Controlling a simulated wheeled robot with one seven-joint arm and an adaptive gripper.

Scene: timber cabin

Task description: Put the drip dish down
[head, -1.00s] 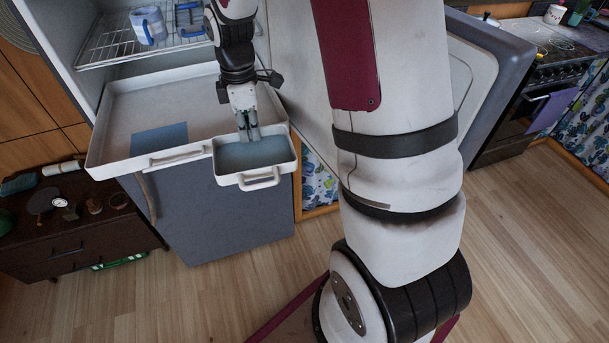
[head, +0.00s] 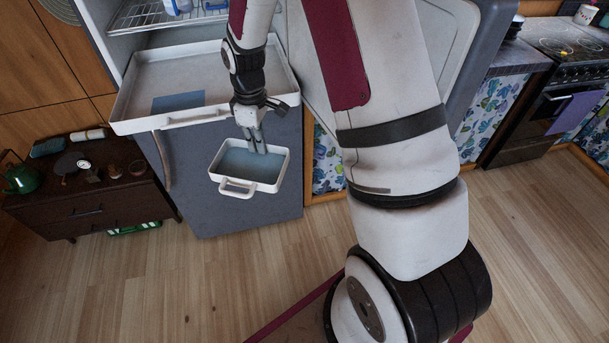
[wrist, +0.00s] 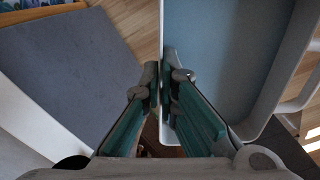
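The drip dish (head: 250,184) is a small white rectangular dish with a blue-grey inside and a loop handle on its near side. It hangs roughly level in the air in front of the grey fridge front. My gripper (head: 258,148) is shut on the dish's far wall, one finger inside and one outside. In the wrist view the fingertips of my gripper (wrist: 164,75) pinch the white rim, and the drip dish (wrist: 225,60) fills the right side. The blue-grey inside could be water or a coloured floor; I cannot tell.
A large white tray (head: 213,117) sticks out of the open fridge above, with a blue-grey patch in it. A wire shelf (head: 150,14) is higher. A low dark cabinet (head: 85,205) with several items stands left. The wooden floor (head: 215,290) in front is clear. A stove (head: 545,105) is at right.

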